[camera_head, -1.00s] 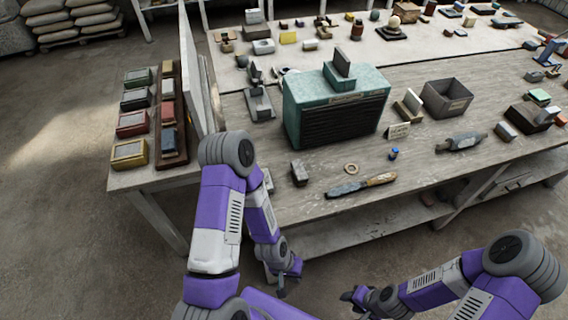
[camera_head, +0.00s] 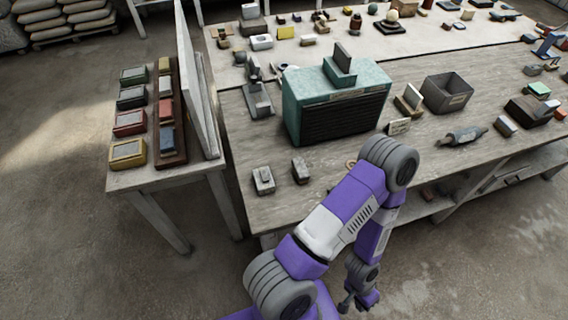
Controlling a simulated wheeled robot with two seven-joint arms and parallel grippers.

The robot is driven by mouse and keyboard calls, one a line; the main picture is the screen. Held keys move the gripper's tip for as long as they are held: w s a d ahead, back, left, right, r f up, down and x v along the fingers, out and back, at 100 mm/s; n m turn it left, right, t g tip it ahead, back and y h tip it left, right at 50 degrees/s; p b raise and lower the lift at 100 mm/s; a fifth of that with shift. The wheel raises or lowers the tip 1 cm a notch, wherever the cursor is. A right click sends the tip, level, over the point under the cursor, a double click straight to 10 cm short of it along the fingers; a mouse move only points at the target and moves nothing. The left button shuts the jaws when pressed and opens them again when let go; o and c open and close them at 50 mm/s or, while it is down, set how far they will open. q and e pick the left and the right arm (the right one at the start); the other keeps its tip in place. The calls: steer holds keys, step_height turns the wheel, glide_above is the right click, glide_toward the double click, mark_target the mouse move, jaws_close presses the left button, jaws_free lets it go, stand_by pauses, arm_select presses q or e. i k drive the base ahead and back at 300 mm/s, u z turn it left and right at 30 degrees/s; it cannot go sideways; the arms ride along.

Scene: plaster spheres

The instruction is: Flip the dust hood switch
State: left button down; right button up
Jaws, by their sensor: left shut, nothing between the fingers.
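The dust hood appears to be the teal speckled box (camera_head: 303,88) with a black slatted front, standing on the near part of the workbench. On its top sits a teal block with a raised dark grey plate (camera_head: 341,57), which looks like the switch. The plate stands tilted up. My left gripper (camera_head: 354,303) is shut and empty, low in front of the bench and well below the hood. My left forearm hides part of the bench's front edge. My right gripper is out of view.
A small grey switch-like box (camera_head: 264,181) and a dark block (camera_head: 300,170) lie left of my elbow. A grey bin (camera_head: 447,93) and a small sign (camera_head: 399,127) are right of the hood. A side table (camera_head: 146,178) holds coloured boxes beside an upright board (camera_head: 195,85).

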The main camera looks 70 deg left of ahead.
mark_target(264, 175)
steer(key=k, duration=0.7)
steer(key=u, duration=1.7)
